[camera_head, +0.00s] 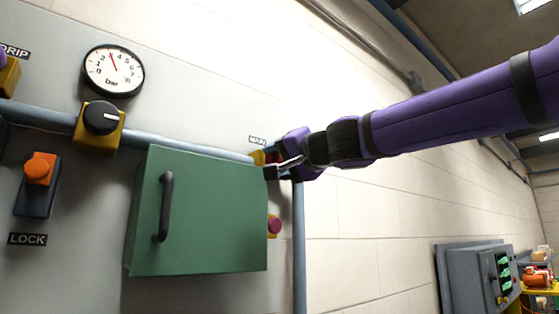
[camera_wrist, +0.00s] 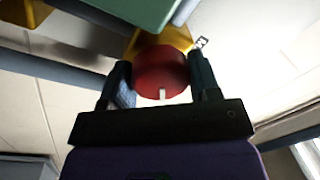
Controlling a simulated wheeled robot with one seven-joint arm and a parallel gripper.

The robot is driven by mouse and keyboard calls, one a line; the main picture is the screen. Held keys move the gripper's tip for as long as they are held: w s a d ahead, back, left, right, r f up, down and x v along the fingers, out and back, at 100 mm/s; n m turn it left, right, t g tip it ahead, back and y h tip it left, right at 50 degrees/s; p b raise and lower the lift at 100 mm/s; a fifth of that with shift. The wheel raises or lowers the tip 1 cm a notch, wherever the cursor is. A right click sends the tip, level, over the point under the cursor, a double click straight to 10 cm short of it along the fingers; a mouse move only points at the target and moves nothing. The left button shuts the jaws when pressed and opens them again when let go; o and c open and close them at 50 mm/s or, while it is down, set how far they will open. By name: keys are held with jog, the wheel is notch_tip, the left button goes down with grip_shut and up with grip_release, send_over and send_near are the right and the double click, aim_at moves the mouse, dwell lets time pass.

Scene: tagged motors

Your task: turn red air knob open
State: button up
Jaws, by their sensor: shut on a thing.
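The red air knob (camera_wrist: 160,70) is a round red knob with a white mark on its rim, mounted on a yellow block (camera_wrist: 142,42). In the wrist view my gripper (camera_wrist: 160,82) has one finger on each side of the knob and is shut on it. In the head view my gripper (camera_head: 278,168) is at the pipe by the "MAIN" label (camera_head: 257,140), just past the top right corner of the green box. There the knob is mostly hidden by the gripper, and the yellow block (camera_head: 258,157) shows only in part.
The green box (camera_head: 200,215) with a dark handle (camera_head: 164,207) stands out from the panel close to my gripper. A red button (camera_head: 274,225) sits at its right side. A black knob (camera_head: 101,117), a pressure gauge (camera_head: 113,70) and an orange switch (camera_head: 39,170) are farther left.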

jog(key=m, duration=0.7)
jog(key=shift+t+h, duration=0.3)
jog(key=shift+t, duration=0.1)
jog(key=o, duration=0.9)
jog(key=shift+s, duration=0.1)
jog(key=v, duration=1)
jog(key=shift+s+d, duration=0.2)
jog(key=shift+s, duration=0.1)
